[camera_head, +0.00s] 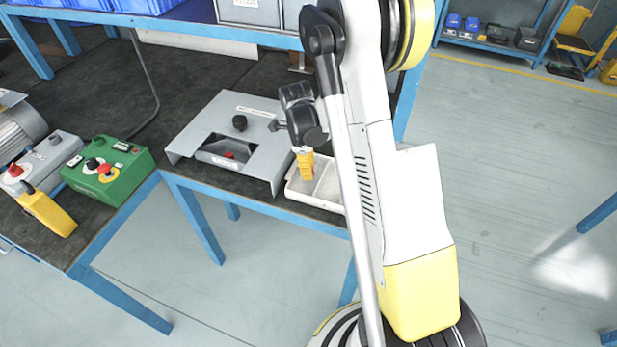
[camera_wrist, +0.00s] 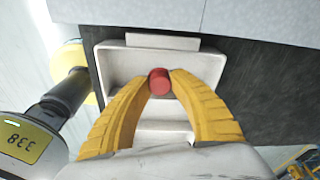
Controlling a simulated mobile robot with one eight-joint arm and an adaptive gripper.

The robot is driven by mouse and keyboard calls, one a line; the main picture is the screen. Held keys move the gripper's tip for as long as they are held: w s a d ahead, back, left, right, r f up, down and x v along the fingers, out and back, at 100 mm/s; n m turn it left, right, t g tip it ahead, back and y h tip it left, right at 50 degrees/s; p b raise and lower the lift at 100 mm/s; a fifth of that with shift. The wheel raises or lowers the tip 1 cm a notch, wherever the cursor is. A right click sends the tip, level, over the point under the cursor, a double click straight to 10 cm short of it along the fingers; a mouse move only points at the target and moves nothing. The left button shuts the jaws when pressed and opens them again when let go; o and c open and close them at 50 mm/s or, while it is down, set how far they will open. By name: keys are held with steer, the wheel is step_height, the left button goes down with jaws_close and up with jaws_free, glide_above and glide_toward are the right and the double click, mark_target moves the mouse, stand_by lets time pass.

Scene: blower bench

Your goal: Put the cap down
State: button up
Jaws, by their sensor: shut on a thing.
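My gripper (camera_wrist: 159,82) has two yellow fingers shut on a small round red cap (camera_wrist: 159,75), held between the fingertips. The gripper also shows in the head view (camera_head: 306,176), pointing down at the white tray (camera_head: 326,205), where the cap itself cannot be made out. In the wrist view the tray (camera_wrist: 112,62) lies beneath the fingers and is split into compartments. The cap appears over the compartment at the tray's far side in that view. I cannot tell how high it is or whether it touches the tray floor.
A grey sheet-metal housing (camera_head: 190,135) with a black knob (camera_head: 240,122) and a red part (camera_head: 229,155) in its opening stands left of the tray. A green control box (camera_head: 125,180) with a red button is further left. A shelf (camera_head: 200,27) overhangs the bench.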

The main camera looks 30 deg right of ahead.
steer(key=shift+f+b, duration=0.4)
steer(key=shift+f, duration=0.95)
steer(key=shift+f, duration=0.2)
steer(key=o, duration=0.7)
steer(key=shift+r, duration=0.15)
